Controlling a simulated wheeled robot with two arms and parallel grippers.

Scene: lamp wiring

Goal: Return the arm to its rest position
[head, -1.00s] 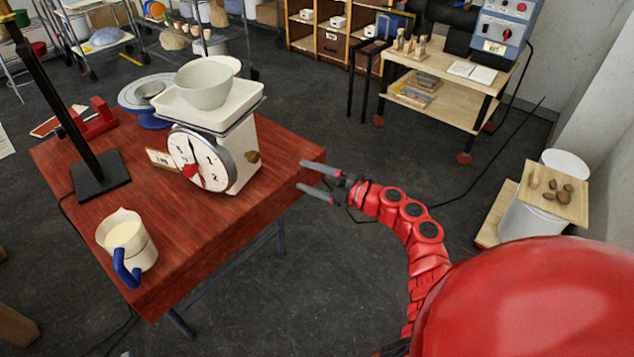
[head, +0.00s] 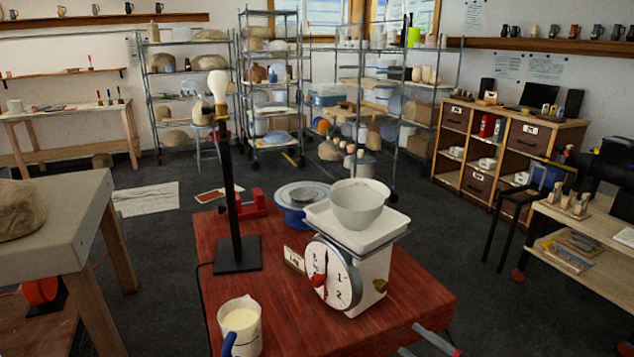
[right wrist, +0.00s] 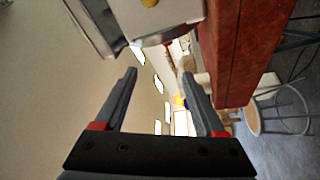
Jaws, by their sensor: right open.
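My right gripper (head: 422,342) shows only partly at the bottom edge of the head view, by the near right corner of the red table (head: 425,293). In the right wrist view its two grey fingers (right wrist: 160,75) stand apart with nothing between them. The rest of my right arm is out of the head view. My left gripper is not in view. A black lamp stand (head: 229,190) with a white bulb (head: 218,85) stands upright on the table.
The table also holds a dial scale (head: 345,278) with a bowl (head: 361,205) on its tray, a jug (head: 240,325) of pale liquid and a blue turntable (head: 300,207). A grey-topped table (head: 75,235) stands at left. Dark floor lies between the furniture.

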